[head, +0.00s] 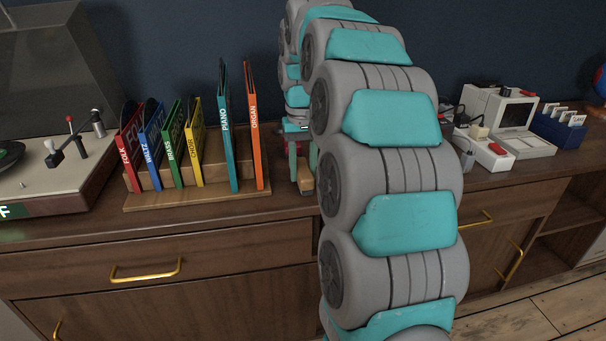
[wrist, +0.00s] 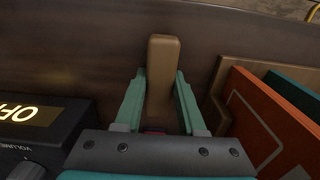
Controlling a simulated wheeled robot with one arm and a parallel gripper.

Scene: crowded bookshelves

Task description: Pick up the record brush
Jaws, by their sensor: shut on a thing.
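The record brush, a brown wooden block, stands out between the fingers in the wrist view (wrist: 163,60). A small part of it shows low beside my arm in the head view (head: 306,184). My gripper (wrist: 159,78) is shut on the brush, with one green finger along each side. In the head view my gripper (head: 301,165) is just right of the record rack and partly hidden by my arm. The brush's lower part is hidden by the gripper. I cannot tell whether the brush touches the cabinet top.
The wooden rack (head: 190,198) holds several coloured records; the orange ORGAN record (head: 254,130) is closest to my gripper. A black device marked OFF (wrist: 30,120) is left in the wrist view. A turntable (head: 60,165) stands far left, a beige machine (head: 510,120) right.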

